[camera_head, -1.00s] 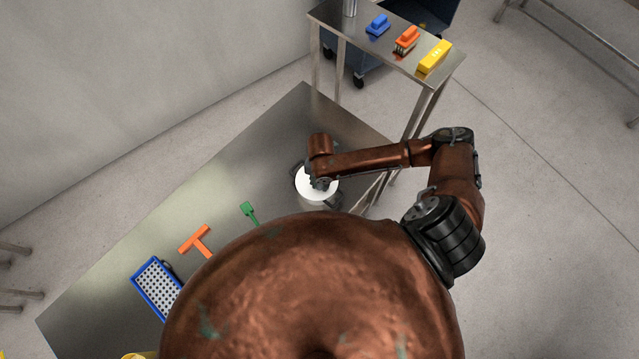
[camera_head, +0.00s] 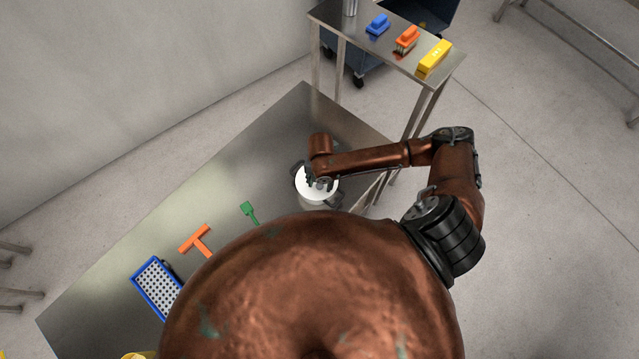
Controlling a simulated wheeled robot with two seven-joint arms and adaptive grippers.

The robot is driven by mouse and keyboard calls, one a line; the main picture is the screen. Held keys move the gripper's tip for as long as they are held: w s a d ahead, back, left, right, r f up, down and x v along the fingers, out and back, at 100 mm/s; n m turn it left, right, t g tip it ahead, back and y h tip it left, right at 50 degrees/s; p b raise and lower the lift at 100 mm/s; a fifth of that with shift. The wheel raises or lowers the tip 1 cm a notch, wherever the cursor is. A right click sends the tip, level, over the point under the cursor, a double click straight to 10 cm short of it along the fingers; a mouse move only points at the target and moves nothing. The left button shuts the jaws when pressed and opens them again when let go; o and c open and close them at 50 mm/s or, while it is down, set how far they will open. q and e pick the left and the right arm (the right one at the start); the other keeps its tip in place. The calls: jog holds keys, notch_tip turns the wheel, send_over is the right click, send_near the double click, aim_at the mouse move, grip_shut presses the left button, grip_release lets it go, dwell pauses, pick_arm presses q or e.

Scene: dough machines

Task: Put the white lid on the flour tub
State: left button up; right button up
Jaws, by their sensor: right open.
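The white lid (camera_head: 326,194) lies on top of the flour tub (camera_head: 318,205), a pot-like container with dark side handles on the steel table. The lid looks roughly level and centred on the rim; whether it is fully seated is too small to tell. My right gripper (camera_head: 314,183) is directly over the lid, open, its fingers partly hidden by my arm's wrist. I cannot tell whether the fingers touch the lid. My left gripper is not in view.
On the steel table (camera_head: 270,150) lie a green scraper (camera_head: 249,212), an orange scraper (camera_head: 195,240) and a blue-framed tray (camera_head: 157,287). A side table (camera_head: 390,58) holds blue (camera_head: 377,25), orange (camera_head: 406,40) and yellow (camera_head: 434,60) brushes. The table's back left is clear.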

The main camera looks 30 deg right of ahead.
notch_tip(320, 180, up, 12)
dwell(0.5)
dwell(1.0)
